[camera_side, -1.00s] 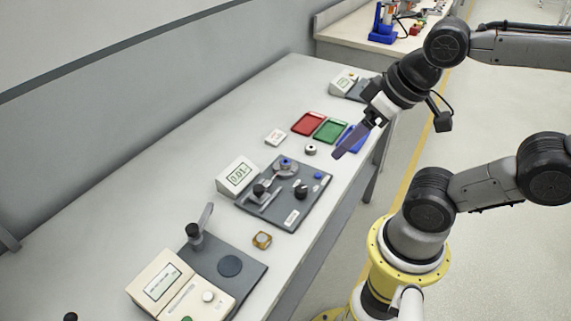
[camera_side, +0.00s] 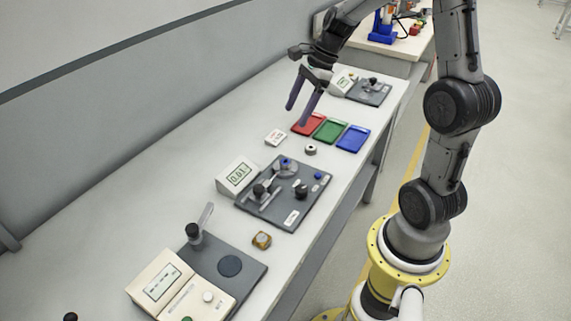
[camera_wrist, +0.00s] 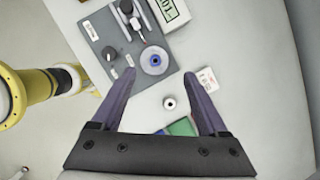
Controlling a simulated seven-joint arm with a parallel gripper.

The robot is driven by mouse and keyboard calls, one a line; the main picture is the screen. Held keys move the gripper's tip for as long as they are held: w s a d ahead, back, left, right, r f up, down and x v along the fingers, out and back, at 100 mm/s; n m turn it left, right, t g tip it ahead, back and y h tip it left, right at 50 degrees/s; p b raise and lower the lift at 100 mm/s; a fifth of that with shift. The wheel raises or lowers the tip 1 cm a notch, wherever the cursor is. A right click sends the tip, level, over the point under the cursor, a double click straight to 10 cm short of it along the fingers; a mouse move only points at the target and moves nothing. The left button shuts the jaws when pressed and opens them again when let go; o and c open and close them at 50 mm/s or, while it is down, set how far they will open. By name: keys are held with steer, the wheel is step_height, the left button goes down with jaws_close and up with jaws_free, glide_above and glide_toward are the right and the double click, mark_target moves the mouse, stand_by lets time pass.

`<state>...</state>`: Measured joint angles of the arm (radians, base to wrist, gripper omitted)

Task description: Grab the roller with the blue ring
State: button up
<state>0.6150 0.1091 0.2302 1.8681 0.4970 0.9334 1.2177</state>
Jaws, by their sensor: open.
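A roller with blue at its centre (camera_side: 285,163) sits on a light round seat on the grey gauge plate, beside the display. In the wrist view this blue-centred roller (camera_wrist: 154,60) shows from above, just beyond my fingertips. A second, plain pale roller (camera_side: 310,150) with a dark centre stands on the bare table near the trays; it also shows in the wrist view (camera_wrist: 169,102), between my fingers. My gripper (camera_side: 298,114) is open and empty, raised above the table near the red tray, fingers pointing down. Its spread fingers also show in the wrist view (camera_wrist: 159,75).
Red (camera_side: 308,124), green (camera_side: 330,130) and blue (camera_side: 353,139) trays lie in a row. A digital display (camera_side: 238,175) and black knob (camera_side: 301,192) stand by the gauge plate. A white card (camera_side: 276,137) lies beside the trays.

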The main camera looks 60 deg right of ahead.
steer(key=s+d+f+m, duration=0.1)
steer(key=d+f, duration=0.2)
glide_above(285, 161)
steer(key=s+d, duration=0.2)
steer(key=d, duration=0.1)
step_height(285, 161, down, 8)
steer(key=shift+r, duration=0.15)
steer(key=shift+a+x, duration=0.25)
steer(key=shift+x, duration=1.1)
steer(key=shift+a+x, duration=0.25)
steer(key=shift+x, duration=1.15)
steer(key=shift+r, duration=0.15)
steer(key=shift+c, duration=0.4)
jaws_close()
